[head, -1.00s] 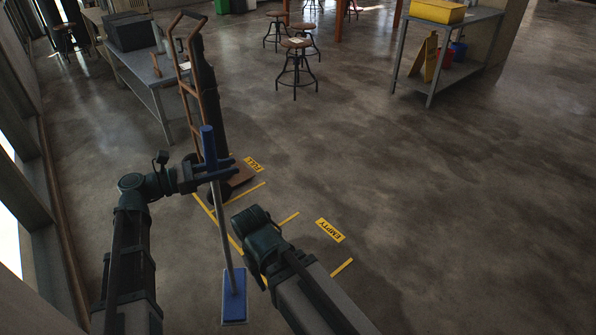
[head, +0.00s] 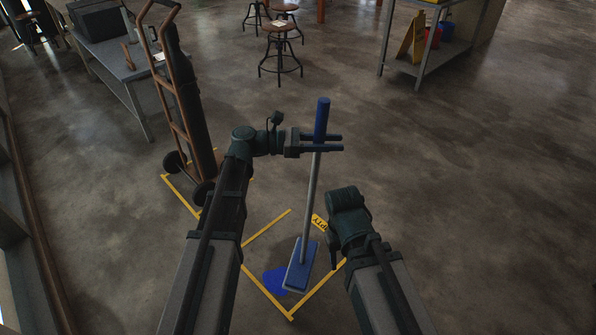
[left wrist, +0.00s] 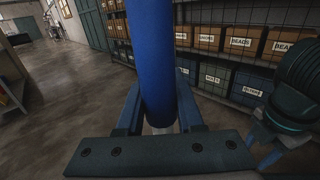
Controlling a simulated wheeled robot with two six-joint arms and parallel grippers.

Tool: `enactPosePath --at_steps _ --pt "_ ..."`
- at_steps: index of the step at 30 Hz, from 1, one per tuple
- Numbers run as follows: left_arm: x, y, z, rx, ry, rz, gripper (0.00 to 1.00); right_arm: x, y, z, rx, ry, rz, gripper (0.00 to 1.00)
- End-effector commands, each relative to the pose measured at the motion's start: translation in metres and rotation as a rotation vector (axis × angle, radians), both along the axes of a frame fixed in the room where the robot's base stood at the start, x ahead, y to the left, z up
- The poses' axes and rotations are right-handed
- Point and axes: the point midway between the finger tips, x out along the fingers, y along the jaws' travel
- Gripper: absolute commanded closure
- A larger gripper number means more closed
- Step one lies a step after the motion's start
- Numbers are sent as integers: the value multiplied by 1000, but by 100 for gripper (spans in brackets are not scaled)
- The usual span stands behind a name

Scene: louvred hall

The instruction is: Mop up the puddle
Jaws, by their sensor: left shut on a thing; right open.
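My left gripper (head: 322,142) is shut on the blue grip of the mop (head: 311,190). The mop has a grey pole and a flat blue head (head: 302,265), and it stands slightly tilted. The blue grip also fills the middle of the left wrist view (left wrist: 150,60), between the fingers. The blue puddle (head: 273,281) lies on the floor inside the yellow floor marking, just left of the mop head. The head seems to overlap its right edge; whether it touches the floor I cannot tell. My right gripper (head: 333,262) is open and empty, right of the mop head.
A brown hand truck with a dark cylinder (head: 190,100) stands left in its marked bay. A grey table (head: 125,75), stools (head: 280,48) and a shelf cart (head: 430,67) are farther back. In the wrist view, shelves hold labelled boxes (left wrist: 240,42). Floor on the right is clear.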

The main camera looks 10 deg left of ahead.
Motion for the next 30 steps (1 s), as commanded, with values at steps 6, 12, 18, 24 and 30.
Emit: enactPosePath --at_steps 6,12,18,24,30 --pt "3 7 -13 -4 0 24 100 0 0 -14 0 0 1 50" --pt "15 32 -54 -14 -6 114 100 0 0 -57 -1 -1 4 50" --pt "29 65 -98 -26 -11 228 100 1 0 -104 -1 -2 7 50" --pt "42 100 -140 -36 -15 342 100 1 0 -149 -2 -3 11 50" --pt "51 134 -177 -46 -20 446 100 1 0 -189 -2 -4 15 50"
